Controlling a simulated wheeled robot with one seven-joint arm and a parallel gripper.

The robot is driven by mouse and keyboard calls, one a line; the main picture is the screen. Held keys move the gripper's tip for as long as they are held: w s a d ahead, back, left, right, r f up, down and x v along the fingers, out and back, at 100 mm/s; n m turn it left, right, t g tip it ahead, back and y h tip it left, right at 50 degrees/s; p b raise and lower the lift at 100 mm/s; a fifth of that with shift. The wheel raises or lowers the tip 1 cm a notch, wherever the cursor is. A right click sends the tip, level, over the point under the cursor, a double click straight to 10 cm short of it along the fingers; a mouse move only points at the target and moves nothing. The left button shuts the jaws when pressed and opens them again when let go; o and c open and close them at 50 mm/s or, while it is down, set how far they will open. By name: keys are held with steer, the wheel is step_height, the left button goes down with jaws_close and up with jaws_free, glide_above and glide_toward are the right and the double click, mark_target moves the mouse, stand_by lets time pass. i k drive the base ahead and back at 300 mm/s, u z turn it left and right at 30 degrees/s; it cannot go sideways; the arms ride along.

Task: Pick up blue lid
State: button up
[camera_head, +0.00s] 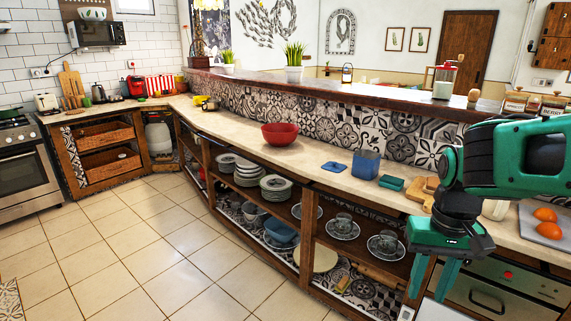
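A flat blue lid (334,167) lies on the pale countertop, to the left of an upright blue container (366,165). A gap of bare counter separates the two. My gripper (428,287) is green and points down at the lower right, in front of the shelving and right of the lid, apart from it. Its two fingers are spread with nothing visible between them. The lid is in full view.
A red bowl (280,133) stands left of the lid. A small green box (391,183) and wooden boards (428,188) are to the right. A tiled wall with a raised ledge (350,100) runs behind. Open shelves hold plates (276,184) and cups below.

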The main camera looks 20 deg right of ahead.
mark_target(333, 167)
steer(key=z, duration=0.1)
steer(key=i, duration=1.25)
steer(key=z, duration=0.7)
steer(key=i, duration=0.7)
